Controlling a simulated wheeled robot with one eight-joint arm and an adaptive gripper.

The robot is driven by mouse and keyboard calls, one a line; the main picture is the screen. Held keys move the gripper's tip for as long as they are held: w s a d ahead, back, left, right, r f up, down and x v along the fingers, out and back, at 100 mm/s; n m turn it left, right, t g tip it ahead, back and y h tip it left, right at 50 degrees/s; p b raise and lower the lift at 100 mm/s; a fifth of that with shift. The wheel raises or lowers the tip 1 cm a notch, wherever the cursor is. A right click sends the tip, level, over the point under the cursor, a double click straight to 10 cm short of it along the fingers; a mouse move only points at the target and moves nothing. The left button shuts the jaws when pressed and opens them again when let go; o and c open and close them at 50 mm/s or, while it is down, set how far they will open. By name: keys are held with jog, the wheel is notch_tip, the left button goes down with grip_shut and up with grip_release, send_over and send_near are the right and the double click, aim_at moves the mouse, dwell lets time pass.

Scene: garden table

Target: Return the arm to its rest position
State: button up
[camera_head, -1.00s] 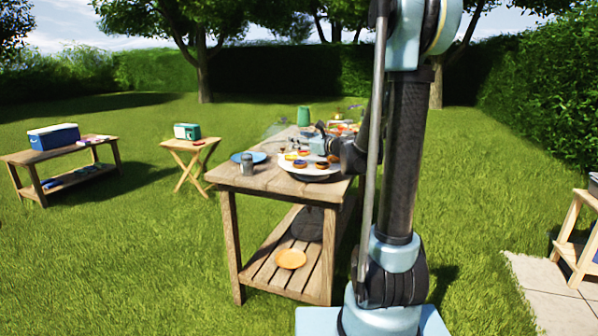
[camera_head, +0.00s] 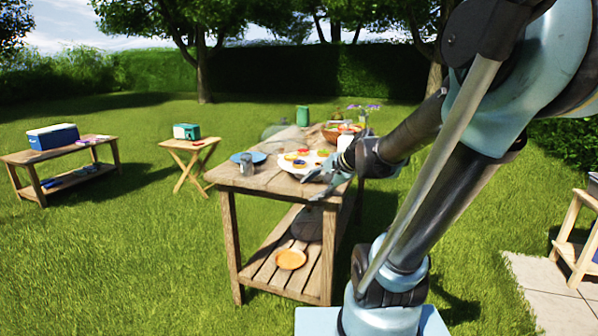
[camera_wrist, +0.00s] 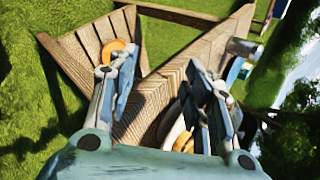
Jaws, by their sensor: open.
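My gripper (camera_head: 322,186) is open and empty, in the head view just in front of the right front corner of the wooden garden table (camera_head: 240,182). Its fingers point left and down. In the wrist view my gripper (camera_wrist: 165,100) shows two spread fingers with nothing between them but the table's planks. My arm rises from its base on the right and bends across the right side of the head view, hiding part of the table's right side.
On the table are a white plate (camera_head: 288,168) with several food pieces, a grey mug (camera_head: 246,165), a blue plate (camera_head: 257,156), a bowl (camera_head: 331,135) and a green pitcher (camera_head: 302,116). An orange plate (camera_head: 291,259) lies on the lower shelf. Open grass surrounds the table.

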jog(key=s+d+f+n+g+h, duration=0.2)
jog(key=s+d+f+n+h, duration=0.1)
jog(key=s+d, duration=0.4)
jog(key=s+d+f+n+g+h, duration=0.1)
jog(key=s+d+f+n+h, duration=0.3)
jog(key=s, duration=0.7)
jog(key=d+f+n, duration=0.2)
jog(key=d, duration=0.1)
jog(key=shift+f+g, duration=0.4)
jog(key=shift+s, duration=0.1)
jog(key=shift+w+f, duration=0.2)
jog(key=shift+w, duration=0.25)
